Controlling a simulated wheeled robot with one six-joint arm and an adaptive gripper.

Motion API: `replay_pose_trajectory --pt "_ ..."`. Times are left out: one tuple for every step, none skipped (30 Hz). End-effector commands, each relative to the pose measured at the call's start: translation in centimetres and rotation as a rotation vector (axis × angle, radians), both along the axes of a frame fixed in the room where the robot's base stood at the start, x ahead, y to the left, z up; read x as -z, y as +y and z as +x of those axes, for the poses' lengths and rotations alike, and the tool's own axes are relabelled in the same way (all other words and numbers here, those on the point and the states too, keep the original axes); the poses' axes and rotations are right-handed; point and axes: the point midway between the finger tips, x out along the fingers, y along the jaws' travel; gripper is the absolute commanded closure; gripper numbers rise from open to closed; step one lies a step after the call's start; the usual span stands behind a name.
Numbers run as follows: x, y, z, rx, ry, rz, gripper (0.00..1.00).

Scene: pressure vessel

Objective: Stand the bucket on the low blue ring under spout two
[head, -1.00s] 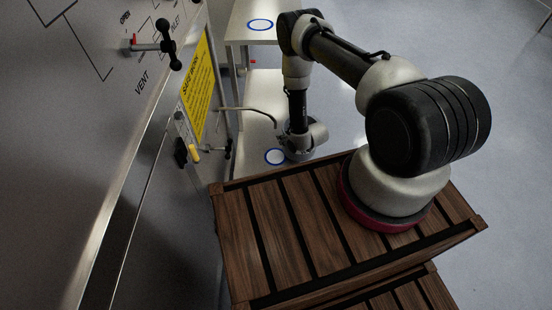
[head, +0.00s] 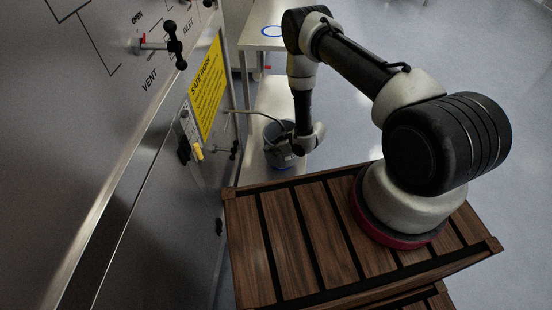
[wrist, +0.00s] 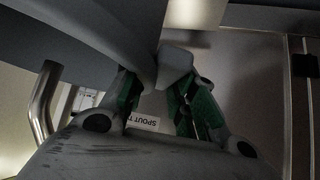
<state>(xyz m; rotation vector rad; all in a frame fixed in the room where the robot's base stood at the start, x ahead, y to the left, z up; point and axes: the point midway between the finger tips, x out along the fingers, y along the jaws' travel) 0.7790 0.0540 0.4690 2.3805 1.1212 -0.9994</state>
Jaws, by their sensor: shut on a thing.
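The dark grey bucket (head: 277,154) is upright in the head view, over the low blue ring (head: 283,168); only the ring's near edge shows below it. I cannot tell whether the bucket's base touches the shelf. My gripper (head: 294,146) is at the bucket's right side. In the wrist view my gripper (wrist: 160,98) has its green-padded fingers shut on a grey tab of the bucket (wrist: 120,35). The thin curved spout (head: 262,115) reaches from the panel over the bucket. An upside-down "SPOUT" label (wrist: 142,121) shows between the fingers.
The low pale shelf (head: 271,96) runs beside the grey panel (head: 140,150). A higher shelf with another blue ring (head: 273,31) is behind. A black handle (head: 232,150) sticks out from the panel close to the bucket. Open floor lies right of the shelf.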

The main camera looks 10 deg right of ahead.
Motion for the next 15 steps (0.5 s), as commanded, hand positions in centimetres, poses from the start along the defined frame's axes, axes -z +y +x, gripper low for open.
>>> replay_pose_trajectory --pt "0.7 0.0 0.0 0.000 -0.002 0.000 1.00" --pt "0.9 0.0 0.1 0.000 -0.002 0.001 1.00" --pt "1.3 0.0 0.1 0.001 -0.001 0.000 1.00" --pt "1.5 0.0 0.0 0.001 -0.001 0.000 1.00" --pt "1.8 0.0 0.1 0.001 -0.001 0.000 1.00" --pt "2.3 0.0 0.1 0.001 -0.001 0.000 1.00" --pt "2.9 0.0 0.0 0.001 0.000 0.000 1.00" --pt "3.4 0.0 0.0 0.001 -0.001 0.000 1.00" --pt "4.0 0.0 0.0 0.001 0.000 0.000 1.00" --pt "4.4 0.0 0.0 0.001 -0.001 0.001 1.00" --pt "4.8 0.0 0.1 0.001 -0.002 0.000 1.00" --pt "5.2 0.0 0.0 0.002 -0.001 0.000 1.00" --pt "5.4 0.0 0.1 0.001 -0.002 0.001 1.00" --pt "5.5 0.0 0.1 0.001 -0.002 0.001 1.00" --pt "5.6 0.0 0.1 0.001 -0.002 0.001 1.00"
